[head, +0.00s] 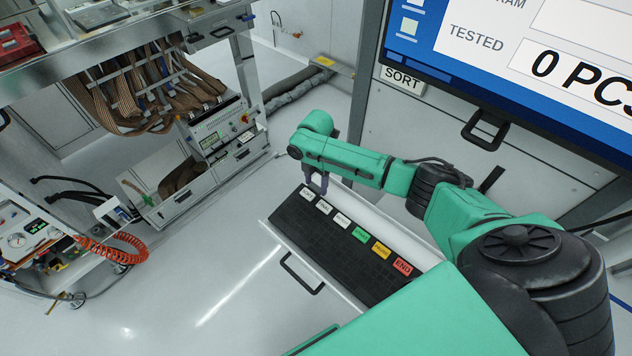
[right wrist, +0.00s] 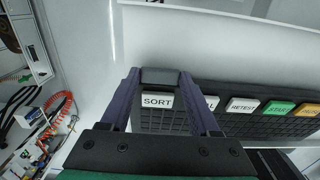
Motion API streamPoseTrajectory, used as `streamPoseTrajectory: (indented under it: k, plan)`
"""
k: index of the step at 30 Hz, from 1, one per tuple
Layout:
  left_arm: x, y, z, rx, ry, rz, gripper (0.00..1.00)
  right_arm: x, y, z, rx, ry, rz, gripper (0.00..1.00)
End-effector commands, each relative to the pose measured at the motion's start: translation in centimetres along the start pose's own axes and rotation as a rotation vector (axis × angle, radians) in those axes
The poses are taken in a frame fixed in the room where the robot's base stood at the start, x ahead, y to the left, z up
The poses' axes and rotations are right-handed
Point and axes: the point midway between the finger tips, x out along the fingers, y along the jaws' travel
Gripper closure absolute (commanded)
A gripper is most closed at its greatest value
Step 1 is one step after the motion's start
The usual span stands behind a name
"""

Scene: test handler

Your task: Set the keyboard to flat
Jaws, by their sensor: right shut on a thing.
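The black keyboard (head: 325,240) lies along a white pull-out tray (head: 283,228) in the head view. It has a row of labelled white, green, orange and red keys, with a red END key at the near right end. My right gripper (head: 318,188) is at its far left end, shut on the keyboard there. In the right wrist view its fingers reach past both sides of the white SORT key (right wrist: 158,100), with a grey piece (right wrist: 160,76) between the fingertips. I cannot tell whether the keyboard lies flat or tilted. My left gripper is not in view.
A large screen (head: 540,70) stands at the upper right, above a cabinet with a SORT label (head: 402,80). The tray has a black front handle (head: 300,275). A machine with ribbon cables (head: 150,85) and a cart with an orange coiled hose (head: 120,248) stand left. Floor between is clear.

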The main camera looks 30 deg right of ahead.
Motion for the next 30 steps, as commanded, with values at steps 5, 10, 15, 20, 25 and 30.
streamPoseTrajectory:
  k: [5, 10, 15, 20, 25, 30]
  plan:
    - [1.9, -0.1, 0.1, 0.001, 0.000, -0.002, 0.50, 1.8, 0.0, 0.6, 0.005, 0.065, -0.001, 1.00]
    - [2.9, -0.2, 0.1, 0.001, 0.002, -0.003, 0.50, 3.2, 0.0, 1.0, 0.000, 0.094, 0.000, 1.00]
    - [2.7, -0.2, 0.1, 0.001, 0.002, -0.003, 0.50, 3.1, -0.1, 1.1, 0.001, 0.092, -0.002, 1.00]
    - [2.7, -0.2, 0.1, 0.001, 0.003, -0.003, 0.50, 3.1, -0.1, 1.1, 0.001, 0.092, -0.003, 0.11]
    - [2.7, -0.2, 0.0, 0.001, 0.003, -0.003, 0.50, 3.0, 0.0, 1.1, 0.001, 0.093, -0.001, 0.07]
    - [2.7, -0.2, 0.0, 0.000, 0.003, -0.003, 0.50, 2.9, 0.0, 1.0, 0.000, 0.094, 0.000, 0.07]
